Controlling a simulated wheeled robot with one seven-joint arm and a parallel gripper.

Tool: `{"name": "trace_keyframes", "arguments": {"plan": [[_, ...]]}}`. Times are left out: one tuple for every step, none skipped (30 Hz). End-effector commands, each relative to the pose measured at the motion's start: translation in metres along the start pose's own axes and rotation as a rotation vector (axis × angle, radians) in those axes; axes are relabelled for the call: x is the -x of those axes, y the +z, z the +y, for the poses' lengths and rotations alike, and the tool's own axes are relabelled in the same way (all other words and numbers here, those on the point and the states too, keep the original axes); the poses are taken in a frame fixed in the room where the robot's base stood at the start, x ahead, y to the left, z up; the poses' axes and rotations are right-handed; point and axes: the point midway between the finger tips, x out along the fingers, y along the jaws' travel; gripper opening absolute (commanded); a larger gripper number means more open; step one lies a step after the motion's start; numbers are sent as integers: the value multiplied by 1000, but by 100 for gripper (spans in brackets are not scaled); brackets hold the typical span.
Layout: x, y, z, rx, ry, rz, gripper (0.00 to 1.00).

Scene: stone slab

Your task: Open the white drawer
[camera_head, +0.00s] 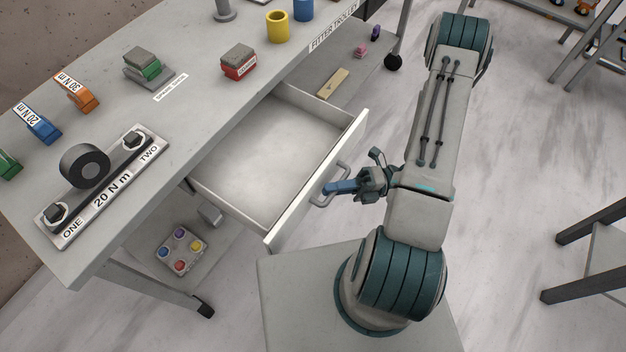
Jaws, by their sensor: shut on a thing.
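The white drawer (317,185) is pulled well out from under the grey bench top, and its pale inside is empty where I see it. Its grey bar handle (321,200) is on the front panel, which faces my arm. My gripper (335,188) is at the handle, reaching in from the right, with its blue fingers shut on it. The fingers partly cover the handle.
The bench top (190,125) holds a torque plate (104,193) with a black roll (84,166), a yellow cup (277,26) and several coloured blocks. A lower shelf (367,75) holds small items. Floor between is clear.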

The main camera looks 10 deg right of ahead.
Motion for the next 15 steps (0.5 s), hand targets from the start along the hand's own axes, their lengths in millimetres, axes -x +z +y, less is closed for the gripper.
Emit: {"name": "trace_keyframes", "arguments": {"plan": [[4,0,1,2,-1,-4,0],[6,-1,1,2,-1,-4,0],[8,-1,1,2,0,-4,0],[10,-2,2,2,0,-4,0],[11,-2,2,2,0,-5,0],[12,-2,2,2,0,-5,0],[13,-2,2,2,0,-6,0],[13,-2,2,2,0,-6,0],[14,-2,2,2,0,-7,0],[14,-2,2,2,0,-8,0],[14,-2,2,2,0,-8,0],[14,-2,2,2,0,-8,0],[15,-2,2,2,0,-9,0],[15,-2,2,2,0,-9,0],[15,-2,2,2,0,-10,0]]}}
